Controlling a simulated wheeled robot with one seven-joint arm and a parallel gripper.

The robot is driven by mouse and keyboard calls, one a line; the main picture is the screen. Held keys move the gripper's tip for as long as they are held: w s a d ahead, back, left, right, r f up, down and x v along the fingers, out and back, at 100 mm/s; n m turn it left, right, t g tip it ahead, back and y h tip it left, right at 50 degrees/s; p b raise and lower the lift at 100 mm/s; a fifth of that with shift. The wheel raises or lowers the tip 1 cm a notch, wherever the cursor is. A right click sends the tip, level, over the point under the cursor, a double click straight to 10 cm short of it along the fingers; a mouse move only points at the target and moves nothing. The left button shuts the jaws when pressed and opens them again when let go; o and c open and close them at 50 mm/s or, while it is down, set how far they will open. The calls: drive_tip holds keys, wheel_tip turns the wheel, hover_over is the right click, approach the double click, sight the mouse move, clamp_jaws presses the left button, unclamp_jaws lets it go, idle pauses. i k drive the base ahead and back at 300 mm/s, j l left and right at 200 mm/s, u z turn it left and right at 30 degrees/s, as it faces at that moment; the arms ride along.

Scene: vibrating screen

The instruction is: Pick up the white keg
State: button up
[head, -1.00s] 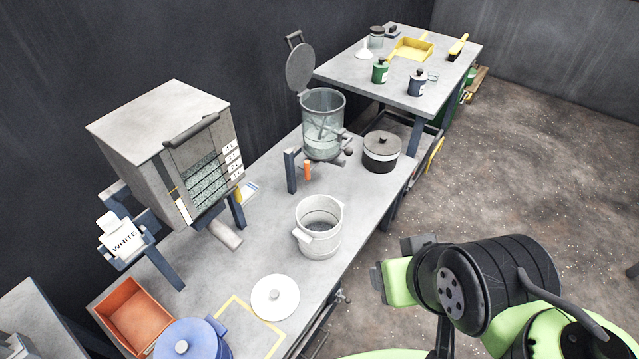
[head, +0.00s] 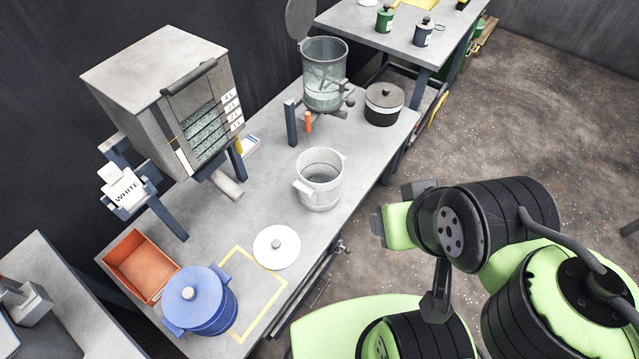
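The white keg (head: 319,186) stands upright and open-topped on the grey workbench, with handles on its sides. It looks empty inside. Its white round lid (head: 277,247) lies flat on the bench in front of it, to the left. My green and black arm is at the right, over the floor and apart from the keg. My gripper's fingers cannot be made out in the head view.
A blue lidded keg (head: 200,303) and an orange bin (head: 141,264) stand at the bench's near left. Behind are the screen machine (head: 165,100), a clear mixing vessel (head: 324,75) and a black pot (head: 384,104). A yellow outline (head: 268,305) marks bare bench.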

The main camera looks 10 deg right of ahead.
sight(320, 172)
drive_tip(key=i+l+u, duration=0.15)
drive_tip(key=u, duration=0.3)
drive_tip(key=l+u, duration=0.4)
drive_tip(key=i+l+u, duration=0.1)
drive_tip(key=u, duration=0.35)
drive_tip(key=l+u, duration=0.6)
drive_tip(key=u, duration=0.25)
drive_tip(key=l+u, duration=0.25)
drive_tip(key=u, duration=0.15)
drive_tip(key=k, duration=0.05)
